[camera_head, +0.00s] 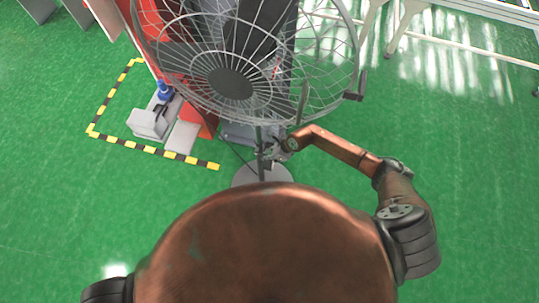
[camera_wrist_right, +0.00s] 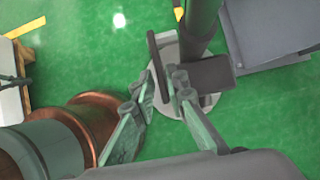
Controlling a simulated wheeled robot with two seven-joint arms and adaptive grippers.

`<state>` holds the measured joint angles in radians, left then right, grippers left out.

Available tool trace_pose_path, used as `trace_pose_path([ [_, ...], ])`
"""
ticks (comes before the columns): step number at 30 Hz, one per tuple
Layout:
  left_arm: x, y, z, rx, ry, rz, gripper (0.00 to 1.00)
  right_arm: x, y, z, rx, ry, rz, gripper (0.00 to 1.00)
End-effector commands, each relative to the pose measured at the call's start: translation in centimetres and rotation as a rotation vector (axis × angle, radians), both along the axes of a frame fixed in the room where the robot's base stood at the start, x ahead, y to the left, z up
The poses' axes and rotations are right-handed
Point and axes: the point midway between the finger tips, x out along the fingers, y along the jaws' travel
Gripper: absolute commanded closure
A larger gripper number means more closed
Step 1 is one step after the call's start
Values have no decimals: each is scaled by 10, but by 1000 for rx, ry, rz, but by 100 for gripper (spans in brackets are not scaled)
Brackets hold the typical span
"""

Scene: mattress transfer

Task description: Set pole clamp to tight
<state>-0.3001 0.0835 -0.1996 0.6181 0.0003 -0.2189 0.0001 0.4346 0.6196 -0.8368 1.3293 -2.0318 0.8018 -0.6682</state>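The fan's dark pole (camera_wrist_right: 203,18) rises from a round grey base (camera_wrist_right: 168,50). The pole clamp (camera_wrist_right: 208,75) shows as a dark block beside the pole, with a thin flat dark lever (camera_wrist_right: 157,65) to its left. My right gripper (camera_wrist_right: 162,86) is open, its two fingers apart on either side of the lever's lower end. I cannot tell whether either finger touches it. In the head view my right gripper (camera_head: 275,148) is at the pole, just below the fan cage (camera_head: 232,84), and clamp details are too small to make out. My left gripper is not in view.
The wide wire fan cage overhangs the right gripper. Behind the pole are a red machine (camera_head: 205,122) and a grey box (camera_head: 150,122), beside yellow-black floor tape (camera_head: 150,149). A metal frame table (camera_head: 445,38) stands at the back right. Green floor is clear on the right.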

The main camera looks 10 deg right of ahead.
Motion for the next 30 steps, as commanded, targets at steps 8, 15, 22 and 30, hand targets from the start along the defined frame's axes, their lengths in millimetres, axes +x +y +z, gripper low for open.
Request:
trace_pose_path([
  [8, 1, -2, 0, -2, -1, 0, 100, -9, -21, 37, -2, -4, 0, 87],
  [15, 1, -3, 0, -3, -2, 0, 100, -23, -42, 78, -3, -1, 1, 87],
  [22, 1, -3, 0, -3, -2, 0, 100, -28, -52, 99, 0, 1, 1, 87],
  [30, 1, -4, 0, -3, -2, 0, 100, -30, -53, 102, 0, 2, 1, 87],
])
